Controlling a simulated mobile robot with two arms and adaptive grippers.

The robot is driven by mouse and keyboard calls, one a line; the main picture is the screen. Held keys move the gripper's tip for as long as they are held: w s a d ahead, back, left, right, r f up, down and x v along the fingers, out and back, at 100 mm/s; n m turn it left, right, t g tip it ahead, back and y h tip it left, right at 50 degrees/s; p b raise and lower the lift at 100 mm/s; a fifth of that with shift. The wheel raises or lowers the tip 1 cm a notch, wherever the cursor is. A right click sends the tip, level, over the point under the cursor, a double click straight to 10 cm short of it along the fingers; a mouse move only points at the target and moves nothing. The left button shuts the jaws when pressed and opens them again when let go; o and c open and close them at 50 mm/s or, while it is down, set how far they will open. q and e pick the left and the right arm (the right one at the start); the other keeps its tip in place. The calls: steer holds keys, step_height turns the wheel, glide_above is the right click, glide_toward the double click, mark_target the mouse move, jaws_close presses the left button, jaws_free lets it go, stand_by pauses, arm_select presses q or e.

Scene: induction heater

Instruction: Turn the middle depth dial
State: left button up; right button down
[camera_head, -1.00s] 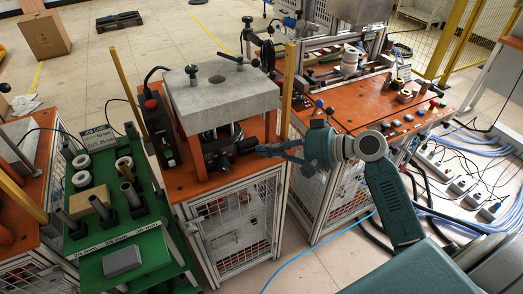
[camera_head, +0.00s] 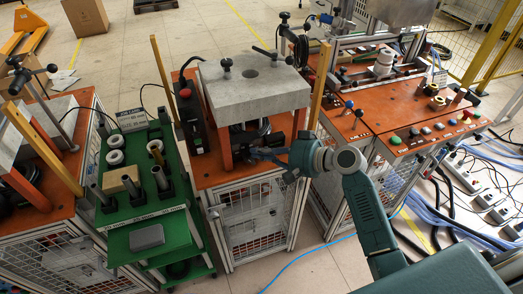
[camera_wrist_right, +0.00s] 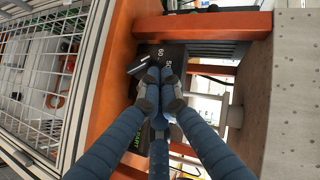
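The middle induction heater has a grey slab (camera_head: 252,88) on top and an orange base (camera_head: 210,178). Under the slab, its black control panel shows in the right wrist view, with the numbers 60 and 50 and green lettering. A dark bar-shaped knob (camera_wrist_right: 138,66), apparently the depth dial, is on that panel. My right gripper (camera_head: 254,152) reaches in from the right at the heater's front.
A green cart (camera_head: 184,228) with cylinders and a grey block (camera_head: 147,237) stands left of the heater. Another orange station (camera_head: 440,122) with buttons stands to the right. In the wrist view, an orange post (camera_wrist_right: 205,24) and the grey slab (camera_wrist_right: 290,95) closely flank the gripper.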

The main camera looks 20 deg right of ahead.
steer(key=shift+a+r+p, duration=0.15)
steer(key=shift+p, duration=0.3)
steer(key=h+p, duration=0.1)
steer(key=p, duration=0.1)
steer(key=a+n+p, duration=0.1)
steer(key=p, duration=0.1)
steer(key=shift+s+a+r+g+h, duration=0.1)
steer(key=shift+s+r+g+h, duration=0.15)
steer(key=shift+g+h, duration=0.15)
steer(key=shift+a+f+p, duration=0.1)
steer(key=shift+f+p, duration=0.05)
steer(key=shift+p, duration=0.35)
steer(key=shift+a+f+p, duration=0.15)
steer(key=shift+a+p, duration=0.35)
steer(key=shift+p, duration=0.05)
steer(key=shift+a, duration=0.1)
steer(key=shift+w+a+f, duration=0.1)
steer(key=shift+a+f, duration=0.05)
steer(key=shift+a, duration=0.1)
steer(key=shift+d, duration=0.1)
